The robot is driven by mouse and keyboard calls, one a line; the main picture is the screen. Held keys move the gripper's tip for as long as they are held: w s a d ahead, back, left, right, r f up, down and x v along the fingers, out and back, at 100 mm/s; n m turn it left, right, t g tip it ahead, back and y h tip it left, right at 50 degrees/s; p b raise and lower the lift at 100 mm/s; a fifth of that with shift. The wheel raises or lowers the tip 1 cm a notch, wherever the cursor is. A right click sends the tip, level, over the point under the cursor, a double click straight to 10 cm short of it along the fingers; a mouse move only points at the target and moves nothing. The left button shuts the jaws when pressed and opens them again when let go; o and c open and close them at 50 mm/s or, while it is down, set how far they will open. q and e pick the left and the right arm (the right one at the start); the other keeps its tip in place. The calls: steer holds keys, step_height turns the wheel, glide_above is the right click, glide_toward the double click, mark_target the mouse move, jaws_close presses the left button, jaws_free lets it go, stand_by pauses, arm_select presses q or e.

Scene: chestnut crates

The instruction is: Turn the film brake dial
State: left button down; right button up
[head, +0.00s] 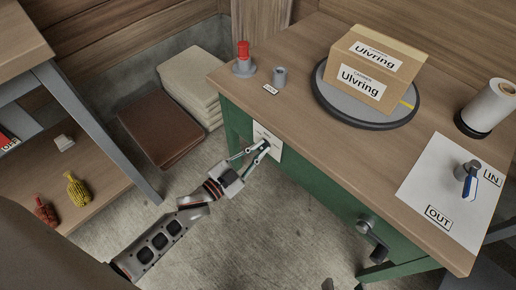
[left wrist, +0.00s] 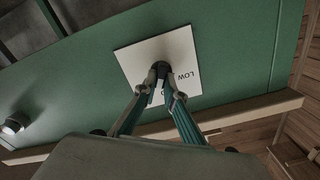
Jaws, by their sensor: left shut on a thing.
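The film brake dial (left wrist: 163,67) is a small dark knob on a white square plate (left wrist: 190,45) on the green front of the bench. The plate also shows in the head view (head: 272,141). The word LOW is printed on it, and other lettering is partly hidden by a finger. My left gripper (head: 262,147) reaches the plate from the front left. In the left wrist view its fingertips (left wrist: 163,74) are shut on the dial, one on each side, and cover part of it. The dial's pointer direction cannot be made out. My right gripper is not in view.
A crank (head: 373,238) juts from the green front.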

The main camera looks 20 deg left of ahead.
arm_select(q)
steer(key=m, duration=0.2)
steer(key=shift+w+d+r+m, duration=0.2)
steer(key=shift+r+m, duration=0.1)
steer(key=shift+m, duration=0.1)
steer(key=shift+d+m+b, duration=0.15)
steer(key=shift+m+b, duration=0.2)
steer(key=shift+m, duration=1.15)
arm_select(e)
steer(key=shift+s+a+m, duration=0.2)
steer(key=shift+a+m, duration=0.2)
steer(key=shift+a, duration=0.25)
arm_select(q)
steer(key=c, duration=2.1)
jaws_free()
steer(key=shift+c, duration=0.2)
steer(key=shift+d, duration=0.1)
steer(key=shift+s+f, duration=0.15)
steer(key=v, duration=1.2)
arm_select(e)
steer(key=shift+f, duration=0.1)
